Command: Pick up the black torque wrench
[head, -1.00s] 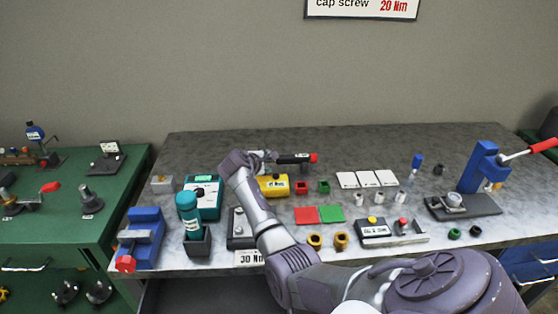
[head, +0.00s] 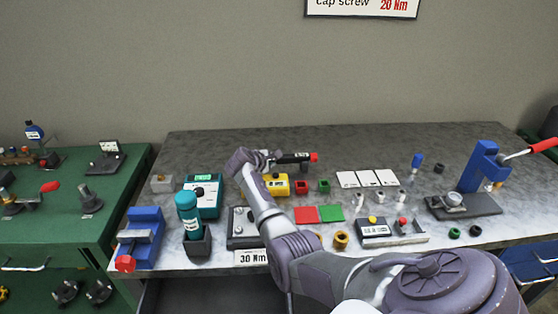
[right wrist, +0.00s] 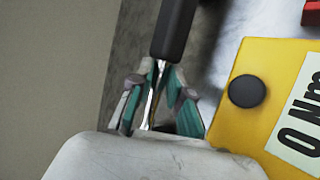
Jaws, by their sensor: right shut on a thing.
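The black torque wrench (head: 293,158) has a black handle with a red end cap and a metal shaft. It lies across the back middle of the grey bench in the head view, handle to the right. In the right wrist view its black handle (right wrist: 175,28) runs to the top edge. My right gripper (right wrist: 155,92) is shut on the metal shaft, with teal finger pads on both sides. In the head view my wrist mostly hides the gripper. I cannot tell whether the wrench is clear of the bench. My left gripper is not in view.
A yellow box (head: 275,184) with a black knob stands just in front of the wrench; it is close beside the gripper in the wrist view (right wrist: 250,125). A teal tester (head: 204,192) stands to the left. The bench behind the wrench (head: 340,140) is clear.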

